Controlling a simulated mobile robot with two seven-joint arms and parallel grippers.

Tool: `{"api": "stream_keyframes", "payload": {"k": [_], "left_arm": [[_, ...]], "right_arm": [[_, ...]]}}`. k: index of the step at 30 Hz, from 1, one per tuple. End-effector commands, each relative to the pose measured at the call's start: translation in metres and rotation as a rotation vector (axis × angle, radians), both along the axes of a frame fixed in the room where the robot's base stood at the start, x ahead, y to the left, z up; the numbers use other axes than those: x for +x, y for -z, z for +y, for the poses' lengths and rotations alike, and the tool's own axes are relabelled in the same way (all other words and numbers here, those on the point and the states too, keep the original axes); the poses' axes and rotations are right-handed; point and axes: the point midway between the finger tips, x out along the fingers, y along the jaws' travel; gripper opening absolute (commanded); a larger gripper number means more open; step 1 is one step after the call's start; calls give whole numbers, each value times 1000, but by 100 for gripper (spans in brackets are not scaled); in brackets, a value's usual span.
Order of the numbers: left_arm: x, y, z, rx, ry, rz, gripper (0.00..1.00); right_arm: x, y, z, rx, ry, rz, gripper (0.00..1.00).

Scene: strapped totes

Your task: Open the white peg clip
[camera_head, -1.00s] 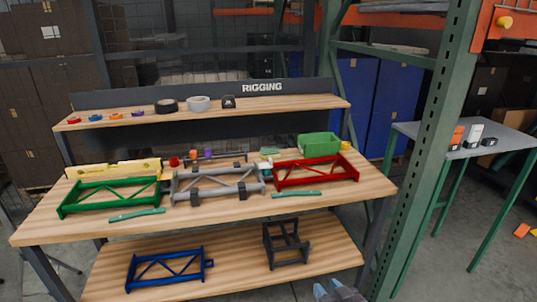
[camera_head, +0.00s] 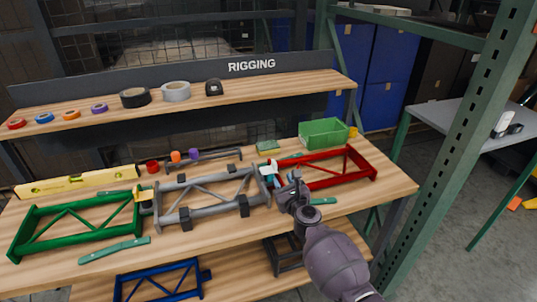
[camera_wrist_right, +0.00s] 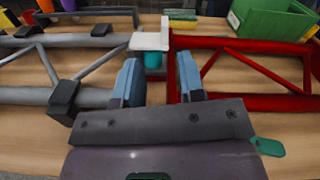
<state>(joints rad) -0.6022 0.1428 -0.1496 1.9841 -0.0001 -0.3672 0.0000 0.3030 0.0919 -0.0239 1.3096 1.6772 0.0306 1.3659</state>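The white peg clip (camera_head: 269,171) sits at the joint between the grey frame (camera_head: 215,206) and the red frame (camera_head: 365,161) on the bench. In the right wrist view the white clip (camera_wrist_right: 150,40) has a teal part (camera_wrist_right: 153,61) below it. My right gripper (camera_head: 286,180) is over the bench, just in front of the clip in the head view. In the wrist view its two blue-grey fingers (camera_wrist_right: 160,82) are spread with nothing between them, and the clip is just beyond their tips. My left gripper is out of view.
A green frame (camera_head: 75,222) stands left of the grey one, beside a yellow level (camera_head: 75,182). Black blocks stand around the grey frame. A green bin (camera_head: 323,135) is behind the red frame. Teal strips lie along the front.

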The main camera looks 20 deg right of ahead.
Motion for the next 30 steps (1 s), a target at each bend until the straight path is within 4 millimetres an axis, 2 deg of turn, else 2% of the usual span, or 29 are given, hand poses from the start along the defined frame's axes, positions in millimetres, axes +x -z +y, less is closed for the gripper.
{"api": "stream_keyframes", "payload": {"k": [4,11,25,30], "left_arm": [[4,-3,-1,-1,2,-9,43],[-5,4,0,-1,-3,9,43],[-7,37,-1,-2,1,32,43],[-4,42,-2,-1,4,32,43]], "right_arm": [[0,0,-4,164,24,8,36],[8,0,-3,209,24,9,36],[71,4,-1,204,24,11,36],[91,4,0,203,24,12,36]]}}
